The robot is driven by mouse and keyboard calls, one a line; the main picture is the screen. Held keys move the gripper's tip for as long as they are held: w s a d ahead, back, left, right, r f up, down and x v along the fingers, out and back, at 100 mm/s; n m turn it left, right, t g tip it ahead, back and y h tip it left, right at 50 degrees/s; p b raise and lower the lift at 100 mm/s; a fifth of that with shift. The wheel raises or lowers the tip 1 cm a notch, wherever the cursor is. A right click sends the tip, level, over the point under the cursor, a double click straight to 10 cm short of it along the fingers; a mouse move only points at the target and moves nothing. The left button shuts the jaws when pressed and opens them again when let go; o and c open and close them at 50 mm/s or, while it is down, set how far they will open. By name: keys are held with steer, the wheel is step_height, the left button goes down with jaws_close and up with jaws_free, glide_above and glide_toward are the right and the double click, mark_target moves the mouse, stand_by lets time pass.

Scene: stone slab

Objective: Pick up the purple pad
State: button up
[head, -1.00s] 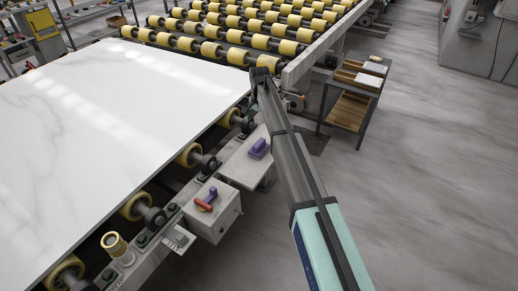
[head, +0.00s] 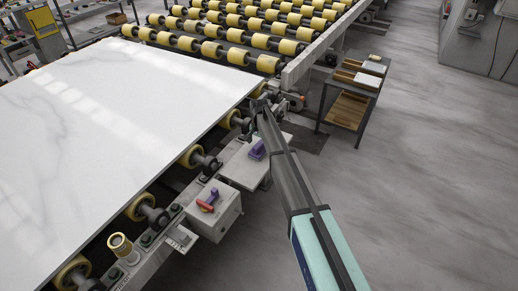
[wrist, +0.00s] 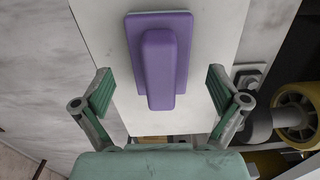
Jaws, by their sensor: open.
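The purple pad (head: 257,150) lies on a pale shelf plate beside the roller line, partly beside my arm in the head view. In the wrist view the purple pad (wrist: 178,22) shows as a flat rectangular base with a raised grip along its middle. My gripper (wrist: 160,88) is open, with one green-padded finger on each side of the pad's grip in the picture and nothing between them. The fingers do not visibly touch the pad; the gap in depth is hard to tell. In the head view my gripper end (head: 262,104) is small and its fingers are unclear.
A grey box (head: 216,210) with a red and purple handle (head: 208,199) stands near the plate (head: 241,168). A large white slab (head: 110,130) rests on yellow rollers at left. A small cart (head: 350,108) stands at back right. Open floor (head: 430,190) lies at right.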

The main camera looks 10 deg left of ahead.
mark_target(259, 144)
steer(key=shift+f+p, duration=0.35)
steer(key=shift+f, duration=1.05)
steer(key=c, duration=1.3)
steer(key=shift+r, duration=0.15)
step_height(259, 144, up, 20)
steer(key=b, duration=0.5)
steer(key=o, duration=0.6)
steer(key=c, duration=0.4)
